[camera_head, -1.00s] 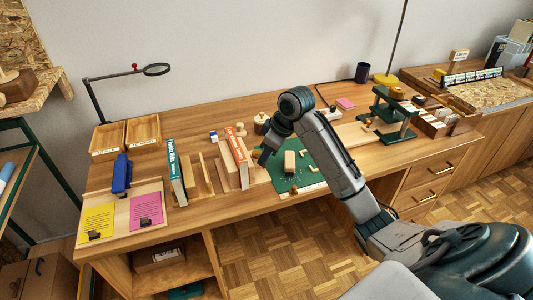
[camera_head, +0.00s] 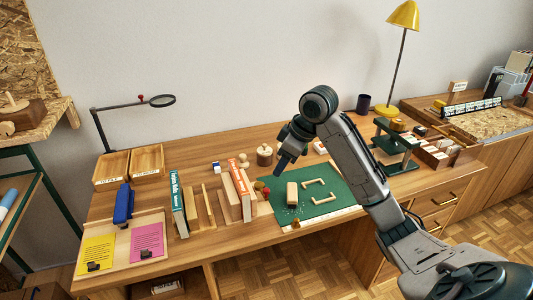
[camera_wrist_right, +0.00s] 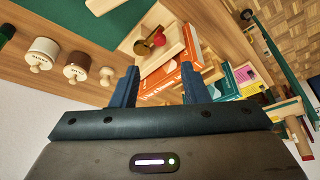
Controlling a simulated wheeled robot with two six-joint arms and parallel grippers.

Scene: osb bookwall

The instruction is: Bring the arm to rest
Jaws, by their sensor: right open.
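My right arm reaches in from the lower right in the head view. Its gripper (camera_head: 281,163) hangs above the bench, near the right side of the orange-spined book (camera_head: 239,176) and above the back left of the green mat (camera_head: 345,183). In the right wrist view the two dark fingers (camera_wrist_right: 157,84) stand apart with nothing between them. Beyond them are the orange book (camera_wrist_right: 192,36) and a small red and yellow item (camera_wrist_right: 150,42). My left gripper is not in view.
A teal book (camera_head: 176,203) and wooden dividers stand left of the orange book. Behind are a lidded wooden pot (camera_head: 264,155) and a dark cup (camera_head: 363,103). A green stand (camera_head: 397,146) is right of my arm.

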